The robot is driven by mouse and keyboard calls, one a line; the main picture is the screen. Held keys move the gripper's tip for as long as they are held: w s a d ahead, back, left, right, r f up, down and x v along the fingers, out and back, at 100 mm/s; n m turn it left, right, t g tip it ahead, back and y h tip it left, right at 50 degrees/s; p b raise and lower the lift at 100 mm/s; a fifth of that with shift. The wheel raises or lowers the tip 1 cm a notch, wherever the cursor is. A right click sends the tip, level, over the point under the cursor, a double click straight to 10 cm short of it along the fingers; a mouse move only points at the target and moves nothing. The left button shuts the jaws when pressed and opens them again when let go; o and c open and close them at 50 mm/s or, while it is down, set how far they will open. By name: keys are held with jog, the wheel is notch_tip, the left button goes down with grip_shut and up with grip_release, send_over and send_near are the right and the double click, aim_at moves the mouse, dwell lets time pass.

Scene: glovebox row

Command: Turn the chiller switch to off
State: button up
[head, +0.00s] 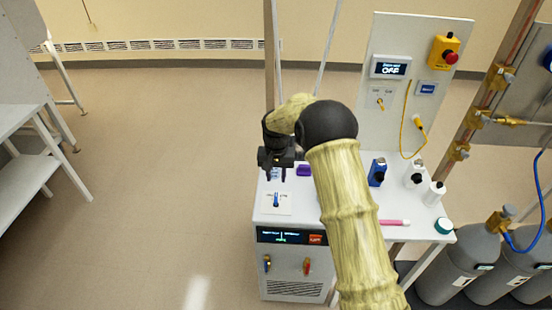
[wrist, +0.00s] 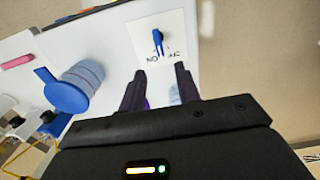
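A small white switch plate with a blue lever (head: 276,200) lies on the front left of the white bench top. The wrist view shows the same blue lever (wrist: 158,42) beyond my fingertips, with small lettering beside its lower end, too blurred to read surely. My gripper (head: 276,176) is above the bench, a little behind the plate in the head view. Its two fingers (wrist: 157,72) are apart with nothing between them, and they do not touch the lever. Below, the chiller-like cabinet front has a dark display (head: 280,236) with a red field.
The cabinet front also has blue (head: 267,264) and red (head: 307,266) handles. A blue bottle (head: 377,172), white bottles (head: 437,193) and a pink pen-like item (head: 394,222) stand or lie right of my arm. A back panel holds an OFF display (head: 390,68) and red button (head: 451,58). Gas cylinders (head: 458,265) stand right.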

notch_tip(320, 180, up, 9)
jog(key=b, duration=0.1)
dwell(0.4)
jog(key=shift+d, duration=0.1)
jog(key=s+d+t, duration=0.1)
jog(key=s+d, duration=0.7)
jog(key=s, duration=0.6)
jog(key=s+d+t, duration=0.1)
jog(key=s+d, duration=0.8)
jog(key=s, duration=0.5)
jog(key=shift+d+r+t, duration=0.2)
jog(key=shift+r+t, duration=0.1)
jog(key=shift+r, duration=0.05)
jog(key=shift+s, duration=0.1)
